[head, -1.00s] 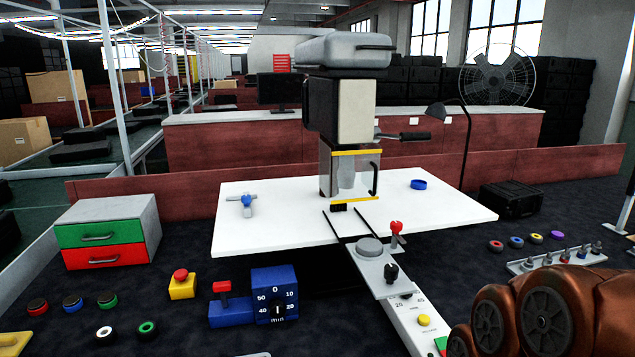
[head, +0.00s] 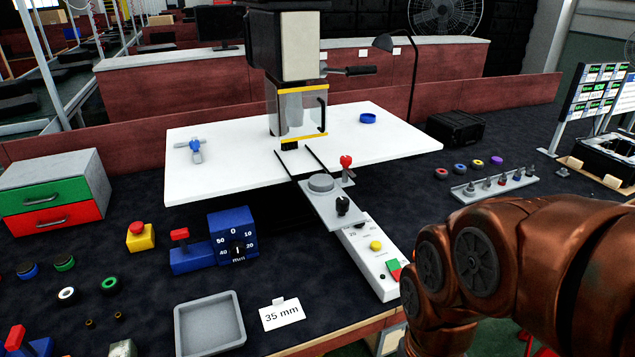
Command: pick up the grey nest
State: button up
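A grey round piece (head: 321,184), which looks like the grey nest, sits on the grey slide plate (head: 332,206) in front of the press. The plate juts out from the white table (head: 222,172), with a red-knobbed lever and a black knob beside the piece. Nothing covers the round piece. My copper-coloured arm fills the lower right of the head view. My gripper is out of the picture, so its fingers and anything in them are hidden.
An empty grey tray (head: 238,345) and a "35 mm" card (head: 283,314) lie at the front edge. A blue dial box (head: 233,237) and yellow button box (head: 140,237) stand left of the slide. A peg rack (head: 494,186) and coloured rings lie right.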

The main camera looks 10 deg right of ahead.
aim_at(318, 183)
jog(key=z, duration=0.95)
jog(key=i, duration=0.65)
jog(key=u, duration=3.1)
